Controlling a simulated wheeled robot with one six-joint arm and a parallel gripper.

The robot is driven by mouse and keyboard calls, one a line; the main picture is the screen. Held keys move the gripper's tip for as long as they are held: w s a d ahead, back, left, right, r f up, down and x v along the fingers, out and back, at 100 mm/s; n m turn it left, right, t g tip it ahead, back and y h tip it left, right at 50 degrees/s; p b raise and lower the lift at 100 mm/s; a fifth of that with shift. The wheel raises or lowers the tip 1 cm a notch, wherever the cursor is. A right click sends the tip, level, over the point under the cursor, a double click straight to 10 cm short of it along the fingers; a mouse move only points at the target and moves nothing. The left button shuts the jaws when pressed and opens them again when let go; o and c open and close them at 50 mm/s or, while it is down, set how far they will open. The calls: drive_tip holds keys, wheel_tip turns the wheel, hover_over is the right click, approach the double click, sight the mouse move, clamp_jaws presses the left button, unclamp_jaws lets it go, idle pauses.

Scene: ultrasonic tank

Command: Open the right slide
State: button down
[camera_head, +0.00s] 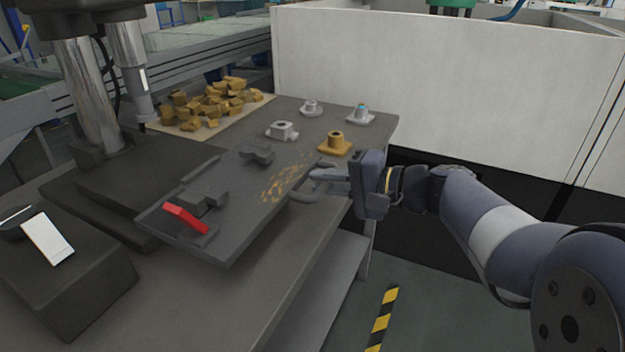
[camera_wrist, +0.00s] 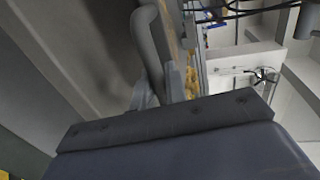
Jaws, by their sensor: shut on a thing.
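The slide is a dark grey flat plate (camera_head: 245,233) lying on the workbench, and a grey looped handle (camera_head: 302,196) sticks out from its right edge. My gripper (camera_head: 325,176) comes in from the right, with its fingers level and closed on the handle. In the wrist view the handle (camera_wrist: 153,45) is a curved grey bar running up from between my fingers (camera_wrist: 162,92). The fingers hide part of the handle in both views.
A red-handled clamp (camera_head: 186,218) sits on the plate's near left end. Several brass pieces (camera_head: 215,100) lie at the back, and metal fittings (camera_head: 335,143) stand behind my gripper. A white-walled tank (camera_head: 440,80) stands behind my arm.

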drive_tip(key=c, duration=1.5)
unclamp_jaws()
drive_tip(key=shift+a, duration=0.1)
drive_tip(key=p+v, duration=0.1)
drive_tip(key=v, duration=0.9)
drive_tip(key=shift+s+d+p, duration=0.2)
drive_tip(key=shift+d+p, duration=0.15)
drive_tip(key=shift+p, duration=0.05)
drive_tip(key=b+x, duration=0.1)
drive_tip(key=x, duration=0.9)
drive_tip(key=shift+w+a+b, duration=0.25)
drive_tip(key=shift+a+b, duration=0.1)
drive_tip(key=shift+b, duration=0.05)
drive_tip(key=shift+w+a, duration=0.1)
drive_tip(key=shift+a, duration=0.1)
drive_tip(key=shift+d, duration=0.1)
